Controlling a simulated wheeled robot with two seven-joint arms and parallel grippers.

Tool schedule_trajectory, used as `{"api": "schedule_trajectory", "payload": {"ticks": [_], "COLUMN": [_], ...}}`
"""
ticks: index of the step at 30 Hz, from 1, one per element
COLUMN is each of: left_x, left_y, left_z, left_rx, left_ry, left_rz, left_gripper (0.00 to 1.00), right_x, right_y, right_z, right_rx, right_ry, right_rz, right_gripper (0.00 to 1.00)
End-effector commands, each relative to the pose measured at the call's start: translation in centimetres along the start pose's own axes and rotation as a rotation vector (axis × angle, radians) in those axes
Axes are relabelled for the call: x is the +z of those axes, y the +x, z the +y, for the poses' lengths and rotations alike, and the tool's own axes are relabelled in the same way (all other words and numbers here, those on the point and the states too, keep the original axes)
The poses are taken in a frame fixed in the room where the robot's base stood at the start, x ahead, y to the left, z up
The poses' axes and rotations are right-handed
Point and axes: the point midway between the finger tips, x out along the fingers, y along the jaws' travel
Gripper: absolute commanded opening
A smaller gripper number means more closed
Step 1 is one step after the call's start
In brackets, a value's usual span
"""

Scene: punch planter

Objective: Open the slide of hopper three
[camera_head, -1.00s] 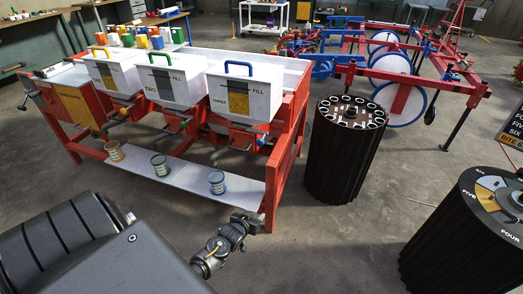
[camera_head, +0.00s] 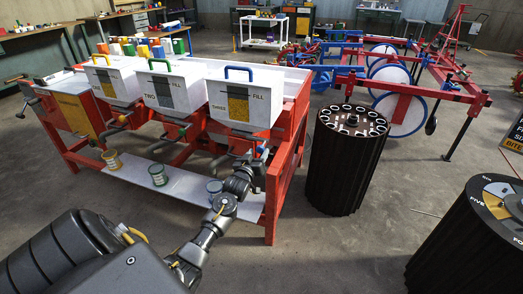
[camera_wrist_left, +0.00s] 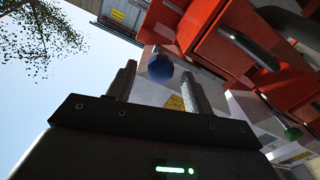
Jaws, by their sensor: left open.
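Hopper three (camera_head: 244,103) is the white box with the blue handle and the words THREE and FILL, at the right end of the red stand. Its blue round knob (camera_wrist_left: 160,68) shows in the wrist view, below the hopper's red underside. My left gripper (camera_head: 254,160) is just under the front of hopper three in the head view. Its fingers (camera_wrist_left: 158,74) are open, and the blue knob appears between their tips. I cannot tell whether they touch it. The slide behind the knob is mostly hidden. My right gripper is not in view.
Hopper two (camera_head: 174,88) stands to the left, and its green knob (camera_wrist_left: 293,134) shows in the wrist view. A black ribbed drum (camera_head: 345,165) stands right of the stand.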

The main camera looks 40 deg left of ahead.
Motion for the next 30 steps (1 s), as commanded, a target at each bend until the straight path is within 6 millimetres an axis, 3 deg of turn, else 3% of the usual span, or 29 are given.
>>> {"api": "schedule_trajectory", "payload": {"ticks": [3,9,20,30], "left_x": [0.1,0.1,0.1,0.1], "left_y": [2.0,3.9,4.3,4.2], "left_z": [-0.1,-0.1,0.0,0.0], "left_rx": [-0.002,-0.001,0.0,0.0], "left_ry": [-0.001,0.0,0.0,0.0], "left_rz": [0.0,0.0,-0.002,-0.002], "left_gripper": [0.52,0.52,0.5,0.06], "right_x": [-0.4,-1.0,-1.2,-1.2], "right_y": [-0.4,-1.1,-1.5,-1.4], "right_z": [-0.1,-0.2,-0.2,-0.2], "right_rx": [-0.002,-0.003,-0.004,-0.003], "right_ry": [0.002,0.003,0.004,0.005], "right_rz": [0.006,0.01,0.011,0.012], "right_gripper": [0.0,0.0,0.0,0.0]}}
